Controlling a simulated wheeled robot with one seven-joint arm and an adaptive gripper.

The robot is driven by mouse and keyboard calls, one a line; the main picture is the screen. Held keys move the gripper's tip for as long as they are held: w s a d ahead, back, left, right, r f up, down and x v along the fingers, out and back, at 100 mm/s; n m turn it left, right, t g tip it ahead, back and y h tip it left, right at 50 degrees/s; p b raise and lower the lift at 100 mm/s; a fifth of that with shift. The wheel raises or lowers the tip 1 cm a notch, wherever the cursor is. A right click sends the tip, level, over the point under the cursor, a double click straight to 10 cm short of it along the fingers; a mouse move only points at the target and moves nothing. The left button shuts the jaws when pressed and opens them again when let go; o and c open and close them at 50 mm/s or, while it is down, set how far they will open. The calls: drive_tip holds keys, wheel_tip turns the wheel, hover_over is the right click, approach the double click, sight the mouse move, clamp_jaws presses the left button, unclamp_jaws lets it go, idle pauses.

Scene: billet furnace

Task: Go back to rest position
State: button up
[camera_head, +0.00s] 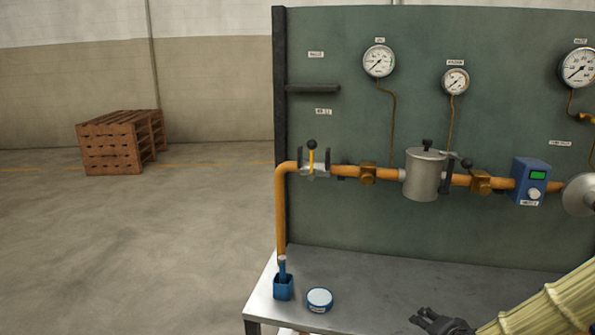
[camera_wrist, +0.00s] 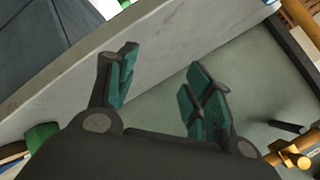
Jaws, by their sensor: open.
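My gripper (camera_head: 437,320) shows at the bottom right of the head view, low in front of the grey table (camera_head: 410,270), with my sleeve-covered arm coming in from the right. In the wrist view my gripper (camera_wrist: 160,85) is open, its two teal-padded fingers well apart. Nothing is between the fingers. The wrist view is tilted and shows a pale slab edge and a green-grey surface behind the fingers.
A green panel (camera_head: 350,130) carries gauges, an orange pipe (camera_head: 280,210), a grey canister (camera_head: 425,175) and a blue meter (camera_head: 530,182). A blue holder (camera_head: 283,288) and a round tin (camera_head: 319,300) stand on the table's left. Pallets (camera_head: 115,145) stand far left; floor between is clear.

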drive_tip(key=s+a+f+n+g, duration=0.3)
drive_tip(key=s+a+f, duration=0.2)
drive_tip(key=s+f, duration=0.45)
drive_tip(key=s+a+f+n+g, duration=0.1)
drive_tip(key=s+f+n+g, duration=0.1)
drive_tip(key=s+f, duration=0.3)
drive_tip(key=s+a+f+n+g+p, duration=0.1)
drive_tip(key=s+f, duration=0.5)
drive_tip(key=s, duration=0.6)
drive_tip(key=s+a+f+n+g, duration=0.3)
drive_tip(key=s+f, duration=0.3)
drive_tip(key=s, duration=0.2)
drive_tip(key=shift+s+a+n+g+p, duration=0.25)
drive_tip(key=shift+s+n+g+p, duration=0.1)
drive_tip(key=shift+n+g, duration=0.4)
